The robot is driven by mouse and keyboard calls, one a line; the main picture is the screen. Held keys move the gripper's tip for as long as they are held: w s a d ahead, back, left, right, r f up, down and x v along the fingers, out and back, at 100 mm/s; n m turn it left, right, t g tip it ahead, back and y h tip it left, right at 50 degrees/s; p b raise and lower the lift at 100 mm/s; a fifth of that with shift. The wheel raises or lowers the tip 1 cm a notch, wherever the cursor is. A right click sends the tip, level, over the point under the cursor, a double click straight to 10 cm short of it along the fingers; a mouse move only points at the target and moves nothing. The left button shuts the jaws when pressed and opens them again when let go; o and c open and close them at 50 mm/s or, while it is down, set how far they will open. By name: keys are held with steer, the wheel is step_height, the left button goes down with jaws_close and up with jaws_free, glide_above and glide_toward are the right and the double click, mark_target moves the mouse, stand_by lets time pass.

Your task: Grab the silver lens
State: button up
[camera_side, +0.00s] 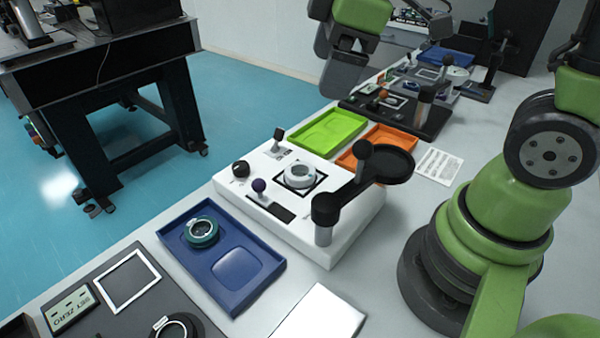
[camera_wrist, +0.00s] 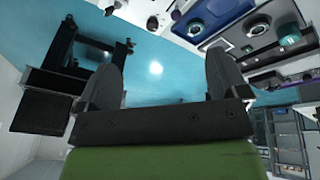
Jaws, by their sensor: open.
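A pale silver-white ring-shaped lens (camera_side: 299,174) sits in the black-framed square on top of a white instrument (camera_side: 335,240) in the side view. A second round lens with a teal rim and silvery ring (camera_side: 202,232) lies in the left part of a blue tray (camera_side: 250,298). I cannot tell for sure which is the silver lens. My gripper (camera_wrist: 164,82) is open and empty in the wrist view, its two dark fingers wide apart and pointing over the floor. In the side view it is at the top, well above and behind the white instrument and apart from both lenses.
The white instrument has upright knobs and a black round arm (camera_side: 382,163) at its right, close to the ring. A green tray (camera_side: 327,131) and an orange tray (camera_side: 392,137) lie behind it. A dark table (camera_side: 100,60) stands across the blue floor.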

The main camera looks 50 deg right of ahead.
steer(key=w+f+n+g, duration=0.3)
steer(key=w+f+n, duration=0.3)
steer(key=f+n, duration=0.4)
steer(key=n, duration=0.2)
glide_above(299, 171)
steer(key=shift+h, duration=0.4)
steer(key=f, duration=0.6)
steer(key=shift+s+a, duration=0.15)
steer(key=shift+s, duration=0.05)
steer(key=f, duration=0.6)
steer(key=shift+w+d+f, duration=0.2)
steer(key=c, duration=1.1)
steer(key=shift+r, duration=0.15)
